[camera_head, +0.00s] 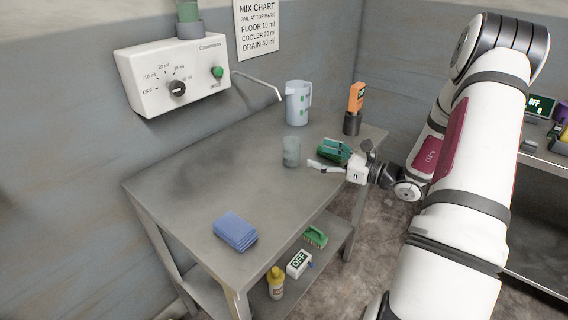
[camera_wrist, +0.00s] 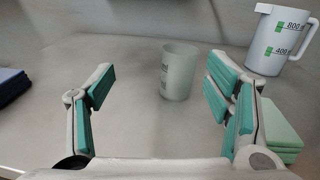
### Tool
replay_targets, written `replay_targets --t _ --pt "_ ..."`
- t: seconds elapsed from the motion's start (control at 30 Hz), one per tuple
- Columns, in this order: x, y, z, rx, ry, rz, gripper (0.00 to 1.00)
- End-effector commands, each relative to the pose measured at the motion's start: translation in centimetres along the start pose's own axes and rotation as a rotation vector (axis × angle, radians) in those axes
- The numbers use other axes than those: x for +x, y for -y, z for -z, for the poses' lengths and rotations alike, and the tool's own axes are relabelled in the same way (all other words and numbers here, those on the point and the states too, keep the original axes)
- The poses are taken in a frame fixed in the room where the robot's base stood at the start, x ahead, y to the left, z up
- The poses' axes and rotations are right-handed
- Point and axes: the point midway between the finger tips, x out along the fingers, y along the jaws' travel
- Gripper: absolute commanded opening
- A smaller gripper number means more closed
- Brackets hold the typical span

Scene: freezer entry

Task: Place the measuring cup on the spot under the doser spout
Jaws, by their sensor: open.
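The measuring cup, a small translucent cup (camera_head: 291,152), stands upright on the steel table. In the wrist view the cup (camera_wrist: 179,72) stands beyond my fingertips, between the lines of the two fingers and nearer the right one. My gripper (camera_head: 318,156) is open and empty, low over the table to the right of the cup; the wrist view shows its spread green-padded fingers (camera_wrist: 158,92). The doser (camera_head: 174,74) is a white wall box with a dial and a green button. Its thin spout (camera_head: 262,85) reaches out over the back of the table. I cannot make out a marked spot under it.
A larger pitcher (camera_head: 298,102) with green marks stands behind the cup. An orange device in a dark holder (camera_head: 352,124) stands at the back right. Blue cloths (camera_head: 235,231) lie at the front. Green pads (camera_wrist: 281,130) lie beside my right finger. The table's left part is clear.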

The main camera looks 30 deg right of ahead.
Motion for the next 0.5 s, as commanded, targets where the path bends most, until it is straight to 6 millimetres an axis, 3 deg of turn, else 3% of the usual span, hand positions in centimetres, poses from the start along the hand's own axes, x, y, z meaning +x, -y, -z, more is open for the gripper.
replay_targets --t 0.07,0.2,0.5 --pt "-0.8 1.3 1.2 0.036 0.018 0.054 0.72" --pt "-0.8 2.2 1.8 0.056 0.030 0.089 0.72" --pt "4.5 2.6 1.6 0.055 0.030 0.085 0.72"
